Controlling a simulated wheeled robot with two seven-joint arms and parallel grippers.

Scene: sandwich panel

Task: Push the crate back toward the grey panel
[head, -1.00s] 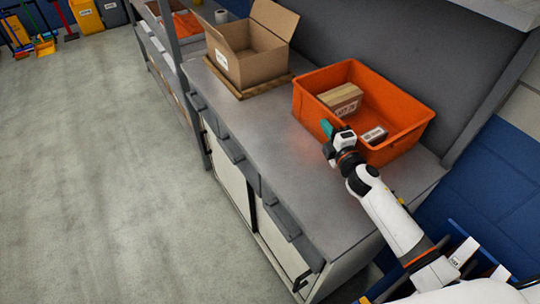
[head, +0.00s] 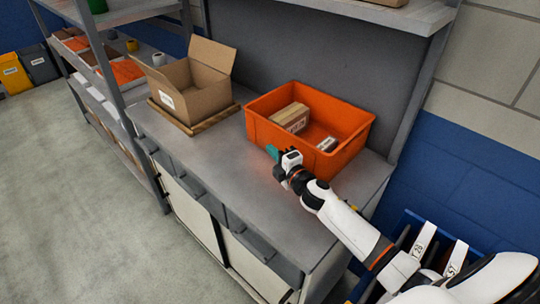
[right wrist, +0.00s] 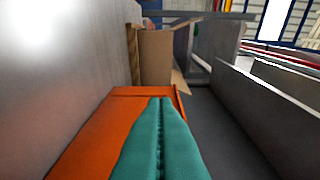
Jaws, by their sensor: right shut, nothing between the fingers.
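The orange crate (head: 346,160) stands upright on the grey worktop, close in front of the grey panel (head: 290,55). Its back wall is near the panel, but I cannot tell whether they touch. Two cardboard boxes (head: 291,117) (head: 327,144) lie inside it. My right gripper (head: 271,152) is shut and empty at the crate's near side, low by its front wall. Contact is unclear. In the right wrist view the teal fingers (right wrist: 161,140) overlap the orange crate (right wrist: 90,135), with the panel (right wrist: 60,70) at left. My left gripper is out of view.
An open cardboard box (head: 193,90) sits on a wooden board (head: 215,118) left of the crate. The worktop (head: 215,160) is clear in front of both. A shelf rack (head: 105,70) stands at the left, and a blue bin (head: 425,235) is at lower right.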

